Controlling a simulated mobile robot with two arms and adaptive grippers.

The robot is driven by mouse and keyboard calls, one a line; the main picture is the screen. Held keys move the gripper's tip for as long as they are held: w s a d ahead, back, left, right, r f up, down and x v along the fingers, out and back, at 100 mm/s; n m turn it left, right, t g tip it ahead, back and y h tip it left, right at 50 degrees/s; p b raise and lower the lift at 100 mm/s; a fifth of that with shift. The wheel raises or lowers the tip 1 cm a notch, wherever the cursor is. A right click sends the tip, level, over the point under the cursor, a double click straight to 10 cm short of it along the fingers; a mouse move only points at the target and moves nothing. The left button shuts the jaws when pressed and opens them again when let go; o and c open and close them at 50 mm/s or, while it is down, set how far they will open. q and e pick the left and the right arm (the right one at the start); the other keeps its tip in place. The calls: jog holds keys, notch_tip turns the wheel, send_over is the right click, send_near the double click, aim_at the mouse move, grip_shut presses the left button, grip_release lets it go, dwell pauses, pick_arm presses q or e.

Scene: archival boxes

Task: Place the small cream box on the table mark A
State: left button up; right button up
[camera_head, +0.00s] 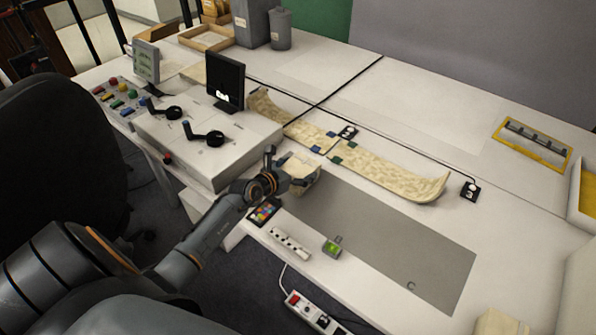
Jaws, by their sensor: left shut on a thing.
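My left gripper (291,170) comes in from the left and is shut on a small cream box (302,162), at the left end of a grey mat (385,235) on the white table. The gripper's fingers cover part of the box. I cannot tell whether the box touches the table. A letter C shows near the mat's right front; no mark A can be read, and the mat's left end is partly hidden by the gripper and box. My right gripper is not in view.
A white console (205,140) with black levers and a small screen (225,80) stands left of the box. A long curved cream strip (390,177) lies behind the mat. A green device (332,246) lies in front. Another cream box (500,323) is cut off at bottom right. The mat's middle is clear.

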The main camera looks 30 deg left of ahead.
pick_arm(q)
jog(key=shift+f, duration=0.1)
jog(key=o, duration=1.3)
jog(key=shift+f, duration=0.15)
jog(key=shift+r, duration=0.25)
jog(key=v, duration=1.2)
jog(key=shift+d+f+p, duration=0.1)
jog(key=shift+p, duration=0.3)
